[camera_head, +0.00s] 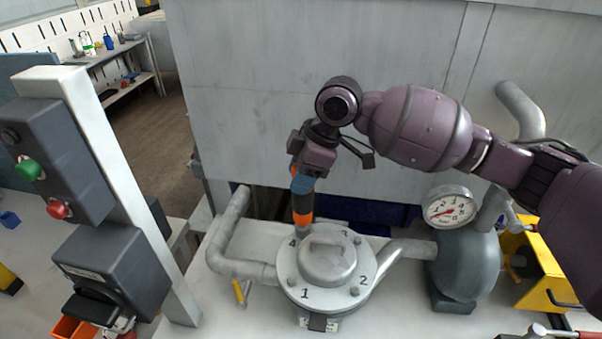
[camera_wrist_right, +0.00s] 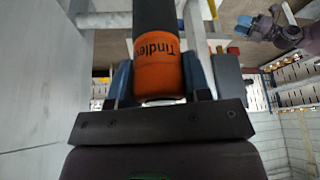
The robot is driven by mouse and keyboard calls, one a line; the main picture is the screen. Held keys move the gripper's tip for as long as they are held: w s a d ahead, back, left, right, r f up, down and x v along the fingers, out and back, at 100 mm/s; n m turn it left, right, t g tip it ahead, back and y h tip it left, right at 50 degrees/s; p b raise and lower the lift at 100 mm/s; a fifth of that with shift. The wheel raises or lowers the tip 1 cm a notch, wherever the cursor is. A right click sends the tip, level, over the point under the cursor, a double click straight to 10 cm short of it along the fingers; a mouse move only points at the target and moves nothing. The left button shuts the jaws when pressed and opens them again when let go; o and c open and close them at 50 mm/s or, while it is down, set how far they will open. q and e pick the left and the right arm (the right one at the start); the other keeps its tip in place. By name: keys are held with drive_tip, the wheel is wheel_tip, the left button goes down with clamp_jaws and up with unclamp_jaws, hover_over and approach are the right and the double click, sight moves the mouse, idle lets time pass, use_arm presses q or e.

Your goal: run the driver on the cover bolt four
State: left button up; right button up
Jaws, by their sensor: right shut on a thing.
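The round grey cover (camera_head: 328,262) sits on the pump housing with bolts at its rim, marked 1, 2, 3 and 4. The number 4 (camera_head: 293,243) is at its far left edge. My right gripper (camera_head: 304,182) is shut on the driver (camera_head: 303,206), a black and orange tool that hangs upright with its lower end at the cover by number 4. Bolt four itself is hidden behind the driver, and I cannot tell if the two touch. In the right wrist view the driver (camera_wrist_right: 160,70) stands between the blue fingers.
A pressure gauge (camera_head: 450,207) on a grey tank (camera_head: 467,265) stands right of the cover. A bent pipe (camera_head: 229,235) runs at the left. A post with a button box (camera_head: 58,160) stands further left. A yellow box (camera_head: 535,265) is at the right.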

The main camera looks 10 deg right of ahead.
idle(0.4)
drive_tip(key=shift+r, duration=1.8)
